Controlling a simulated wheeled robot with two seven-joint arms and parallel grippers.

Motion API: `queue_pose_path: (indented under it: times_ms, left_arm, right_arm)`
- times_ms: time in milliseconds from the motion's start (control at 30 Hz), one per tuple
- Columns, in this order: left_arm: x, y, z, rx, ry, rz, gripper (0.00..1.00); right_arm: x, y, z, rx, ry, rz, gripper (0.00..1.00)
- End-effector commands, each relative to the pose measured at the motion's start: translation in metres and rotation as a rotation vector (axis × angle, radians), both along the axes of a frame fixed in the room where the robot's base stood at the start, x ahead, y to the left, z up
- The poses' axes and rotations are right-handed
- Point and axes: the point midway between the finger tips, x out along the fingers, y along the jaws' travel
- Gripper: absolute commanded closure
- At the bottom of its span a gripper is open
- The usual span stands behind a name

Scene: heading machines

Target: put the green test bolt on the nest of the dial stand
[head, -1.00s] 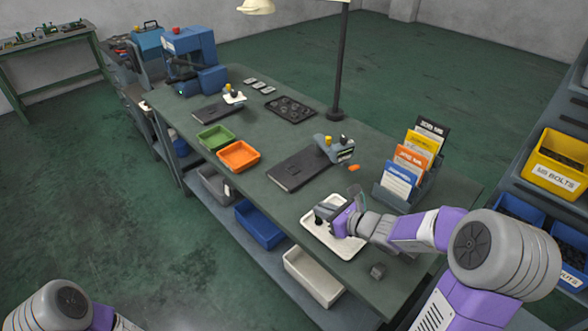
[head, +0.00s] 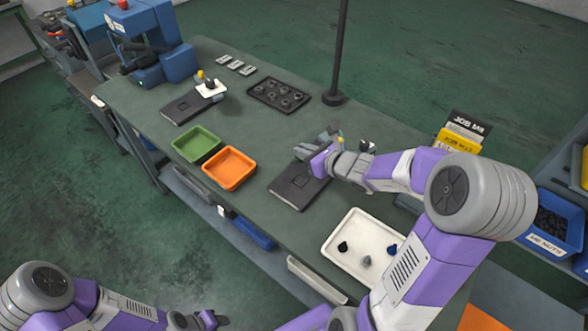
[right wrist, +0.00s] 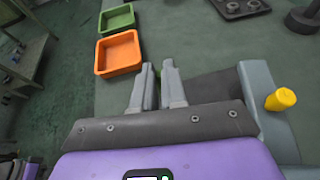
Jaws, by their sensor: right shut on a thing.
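My right gripper (head: 302,152) is over the middle of the bench, above the dark flat plate (head: 298,187). In the right wrist view its fingers (right wrist: 157,85) stand close together with a narrow gap. The green test bolt itself cannot be made out between them. A blue-grey stand with a yellow knob, which I take for the dial stand (right wrist: 262,105), is just right of the fingers in that view. In the head view my gripper and wrist cover most of it, and its nest cannot be seen. My left gripper (head: 208,319) is low at the bottom edge, small and dark.
A white tray (head: 338,238) holds a black, a grey and a blue piece. Green (head: 196,145) and orange (head: 230,168) trays lie left of my right gripper. A dark pocketed tray (head: 278,95) and a lamp pole (head: 338,60) stand behind. A card rack is at the right.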

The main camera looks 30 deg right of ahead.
Motion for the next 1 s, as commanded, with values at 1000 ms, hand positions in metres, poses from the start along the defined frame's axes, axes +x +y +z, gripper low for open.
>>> queue_pose_path:
  times_ms: [1000]
  left_arm:
    - [0.000,0.000,-0.037,0.000,-0.001,0.000,0.57]
  right_arm:
    - [0.000,0.000,-0.098,0.000,0.001,0.001,1.00]
